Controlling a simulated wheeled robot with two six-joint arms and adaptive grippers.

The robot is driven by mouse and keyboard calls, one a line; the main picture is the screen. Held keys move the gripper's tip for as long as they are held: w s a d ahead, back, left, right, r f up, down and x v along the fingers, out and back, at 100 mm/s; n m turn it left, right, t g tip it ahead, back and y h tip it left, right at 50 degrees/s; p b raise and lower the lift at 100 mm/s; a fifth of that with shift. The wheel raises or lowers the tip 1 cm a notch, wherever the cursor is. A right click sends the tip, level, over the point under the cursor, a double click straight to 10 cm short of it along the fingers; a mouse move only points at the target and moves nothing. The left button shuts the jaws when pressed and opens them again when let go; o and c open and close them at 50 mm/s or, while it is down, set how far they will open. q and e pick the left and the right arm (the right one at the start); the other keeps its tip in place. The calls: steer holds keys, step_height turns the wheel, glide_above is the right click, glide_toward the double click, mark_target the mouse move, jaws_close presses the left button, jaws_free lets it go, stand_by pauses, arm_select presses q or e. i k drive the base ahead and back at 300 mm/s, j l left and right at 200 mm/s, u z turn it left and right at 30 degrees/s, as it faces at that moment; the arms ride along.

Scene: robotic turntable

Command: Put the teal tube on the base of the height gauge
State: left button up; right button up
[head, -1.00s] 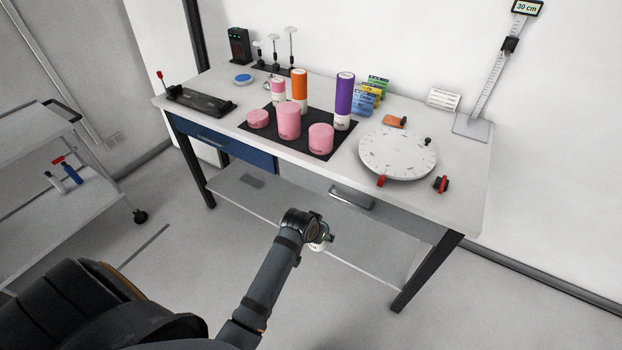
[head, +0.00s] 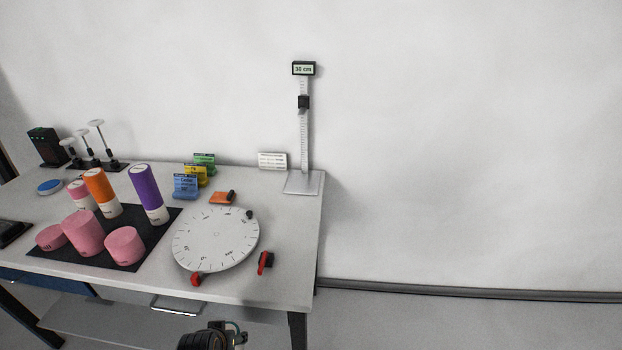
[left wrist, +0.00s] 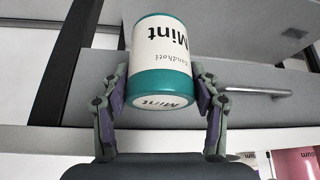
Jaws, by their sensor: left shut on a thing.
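The teal tube (left wrist: 162,85) has a white label reading "Mint" and is held between the fingers of my left gripper (left wrist: 158,92) in the left wrist view. In the head view only part of my left wrist shows at the bottom edge, below and in front of the table; the tube is not clearly visible there. The height gauge (head: 304,135) stands upright at the table's back right corner, with a display reading 30 cm on top. Its flat grey base (head: 300,184) is bare. My right gripper is not in view.
A black mat (head: 160,225) holds pink, orange and purple tubes. A white card (head: 272,160) stands left of the gauge.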

mark_target(302, 184)
steer(key=l+u, duration=0.45)
steer(key=l, duration=1.5)
steer(key=i+l+u, duration=0.2)
steer(key=i+l, duration=0.15)
steer(key=l, duration=0.3)
steer(key=i+l+u, duration=0.15)
steer(key=l, duration=0.2)
steer(key=i+l+u, duration=0.1)
steer(key=l, duration=0.25)
steer(key=i+l+u, duration=0.1)
steer(key=l, duration=0.3)
steer(key=i, duration=0.1)
